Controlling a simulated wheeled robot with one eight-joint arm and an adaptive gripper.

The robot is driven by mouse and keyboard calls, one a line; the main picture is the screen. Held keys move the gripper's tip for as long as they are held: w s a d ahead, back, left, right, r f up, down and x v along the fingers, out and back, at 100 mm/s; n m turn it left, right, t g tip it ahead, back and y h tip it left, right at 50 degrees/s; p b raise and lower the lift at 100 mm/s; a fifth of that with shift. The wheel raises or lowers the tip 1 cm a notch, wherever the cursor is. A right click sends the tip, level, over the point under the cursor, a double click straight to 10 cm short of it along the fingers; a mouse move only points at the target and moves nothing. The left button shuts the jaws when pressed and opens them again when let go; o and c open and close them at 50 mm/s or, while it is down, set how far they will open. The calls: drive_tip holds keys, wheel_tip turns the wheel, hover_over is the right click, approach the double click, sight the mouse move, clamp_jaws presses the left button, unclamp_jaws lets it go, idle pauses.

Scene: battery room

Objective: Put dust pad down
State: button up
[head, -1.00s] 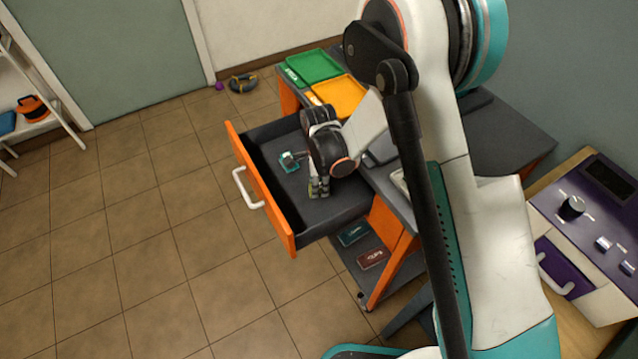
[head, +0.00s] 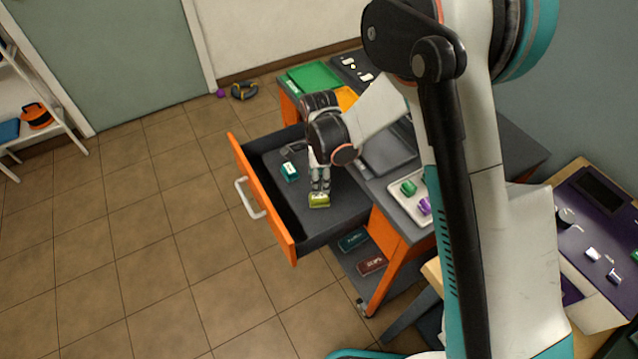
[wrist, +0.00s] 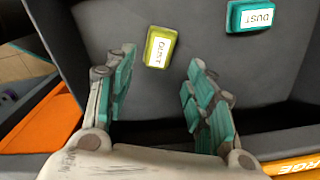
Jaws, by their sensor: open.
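A yellow-green pad labelled DUST (wrist: 160,47) lies on the floor of the open drawer (head: 262,212). It also shows in the head view (head: 319,201), just below my fingers. A teal pad, also labelled DUST (wrist: 250,16), lies apart from it in the drawer; the head view shows it too (head: 289,171). My gripper (head: 320,184) points down into the drawer. In the wrist view, the fingers of my gripper (wrist: 162,85) are spread with nothing between them, and the yellow-green pad is just beyond their tips.
The drawer has an orange front and white handle (head: 249,198). Above it, the worktop carries a green tray (head: 312,76), an orange tray (head: 347,97) and a pale tray (head: 396,203) with small coloured items. Several labelled items lie on the lower shelf (head: 345,262).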

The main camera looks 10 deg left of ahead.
wheel_tip(320, 180, up, 4)
drive_tip(key=shift+r+p, duration=0.1)
drive_tip(key=shift+p, duration=0.4)
